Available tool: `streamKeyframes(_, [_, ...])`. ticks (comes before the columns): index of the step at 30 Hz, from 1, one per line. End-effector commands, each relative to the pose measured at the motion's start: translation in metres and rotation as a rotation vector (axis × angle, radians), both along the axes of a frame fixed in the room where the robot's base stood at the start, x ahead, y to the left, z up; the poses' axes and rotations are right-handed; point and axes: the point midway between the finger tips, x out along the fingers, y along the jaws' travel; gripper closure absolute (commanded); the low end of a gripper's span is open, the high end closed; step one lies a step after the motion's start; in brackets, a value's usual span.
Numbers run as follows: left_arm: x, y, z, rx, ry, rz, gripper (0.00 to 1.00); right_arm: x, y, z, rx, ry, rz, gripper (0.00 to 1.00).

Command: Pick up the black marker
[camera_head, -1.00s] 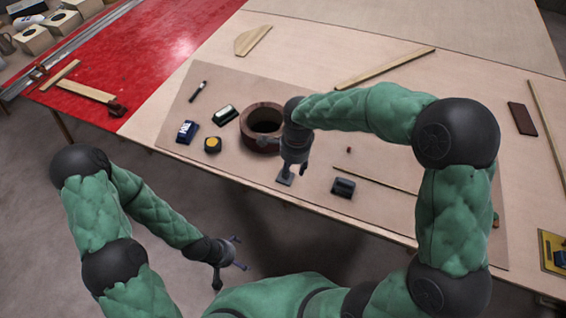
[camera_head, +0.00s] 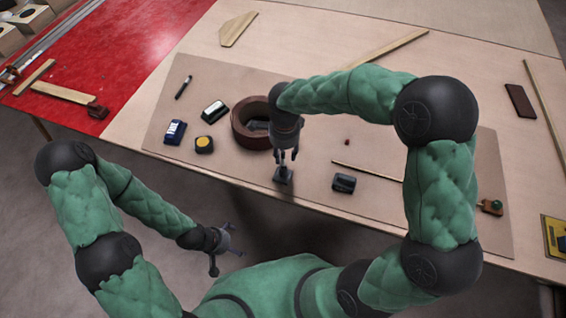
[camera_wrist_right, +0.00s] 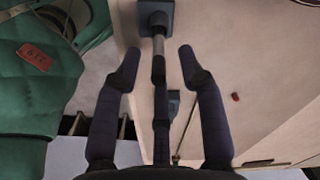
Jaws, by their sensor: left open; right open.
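A slim black marker-like stick (camera_head: 184,87) with a pale band lies at the far left of the brown work mat, well away from both grippers. My right gripper (camera_head: 288,157) is open above the mat's front edge, fingers pointing down. Just below it stands a dark square base (camera_head: 284,176). My left gripper (camera_head: 228,250) is open and empty, off the table's front edge.
On the mat (camera_head: 230,82) are a brown ring (camera_head: 241,132), a black-and-white block (camera_head: 214,110), a blue box (camera_head: 174,132), a yellow-and-black item (camera_head: 204,144) and a dark block (camera_head: 344,183). A thin stick (camera_head: 366,170) lies to the right. The mat around the black stick is fairly clear.

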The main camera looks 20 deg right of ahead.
Motion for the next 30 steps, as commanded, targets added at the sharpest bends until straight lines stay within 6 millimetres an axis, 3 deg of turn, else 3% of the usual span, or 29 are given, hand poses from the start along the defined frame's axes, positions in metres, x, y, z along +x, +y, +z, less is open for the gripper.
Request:
streamKeyframes(8, [0.000, 0.000, -0.009, 0.000, 0.000, 0.000, 0.00, 0.000, 0.001, -0.021, 0.000, -0.001, 0.001, 0.59])
streamKeyframes(16, [0.000, 0.000, -0.024, 0.000, 0.000, 0.000, 0.00, 0.000, 0.003, -0.058, 0.001, 0.000, 0.001, 0.59])
streamKeyframes(24, [0.000, 0.000, -0.023, 0.000, -0.001, 0.000, 0.00, 0.001, 0.003, -0.060, 0.001, -0.002, 0.001, 0.59])
streamKeyframes(29, [0.000, 0.000, -0.023, 0.000, -0.001, 0.000, 0.00, 0.001, 0.003, -0.060, 0.001, -0.002, 0.001, 1.00])
streamKeyframes(30, [0.000, 0.000, -0.023, 0.000, -0.001, 0.000, 0.00, 0.001, 0.003, -0.060, 0.001, -0.002, 0.001, 1.00])
